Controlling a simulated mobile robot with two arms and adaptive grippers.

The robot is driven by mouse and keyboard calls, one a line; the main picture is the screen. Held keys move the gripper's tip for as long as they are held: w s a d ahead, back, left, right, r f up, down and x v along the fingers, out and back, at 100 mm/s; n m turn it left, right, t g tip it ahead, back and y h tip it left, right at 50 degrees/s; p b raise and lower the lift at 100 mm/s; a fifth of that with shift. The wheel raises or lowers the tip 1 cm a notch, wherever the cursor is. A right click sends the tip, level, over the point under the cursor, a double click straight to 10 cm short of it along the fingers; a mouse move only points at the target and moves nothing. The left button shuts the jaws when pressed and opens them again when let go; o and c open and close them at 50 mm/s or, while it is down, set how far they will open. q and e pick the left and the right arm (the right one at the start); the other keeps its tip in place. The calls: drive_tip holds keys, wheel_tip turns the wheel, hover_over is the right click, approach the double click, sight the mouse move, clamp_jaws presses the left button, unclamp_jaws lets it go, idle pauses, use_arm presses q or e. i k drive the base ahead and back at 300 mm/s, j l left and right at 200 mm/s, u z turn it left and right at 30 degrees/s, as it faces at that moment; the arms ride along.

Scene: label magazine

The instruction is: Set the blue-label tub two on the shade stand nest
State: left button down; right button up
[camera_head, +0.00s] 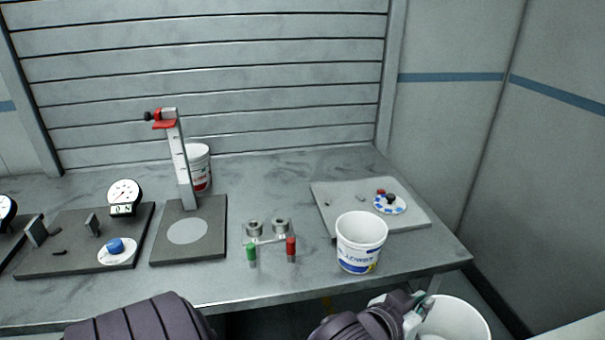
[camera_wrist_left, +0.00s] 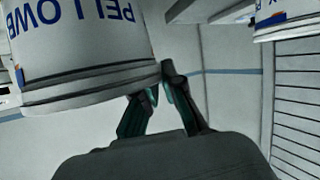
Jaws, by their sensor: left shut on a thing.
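My left gripper (camera_head: 424,304) is shut on the rim of a white open tub (camera_head: 466,320), held low beyond the table's front right edge. In the left wrist view, the gripper (camera_wrist_left: 160,80) is at this tub's rim, and blue lettering shows on the tub (camera_wrist_left: 85,45), upside down. A second white tub with a blue label (camera_head: 360,243) stands upright near the table's front right; part of it shows in the wrist view (camera_wrist_left: 285,22). The stand (camera_head: 180,160) has a red top arm and a dark base with a pale round nest (camera_head: 187,231), which is bare. My right gripper is out of view.
A red-label tub (camera_head: 200,167) stands behind the stand's post. A small holder with green and red handles (camera_head: 266,241) sits between the stand and the blue-label tub. A grey board (camera_head: 410,219) lies at right, a dial-gauge plate (camera_head: 75,262) at left. Slatted wall behind.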

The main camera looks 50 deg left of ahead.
sight(348, 207)
drive_tip(key=k+u, duration=0.2)
drive_tip(key=u, duration=0.25)
drive_tip(key=k+j+u, duration=0.1)
drive_tip(key=u, duration=0.4)
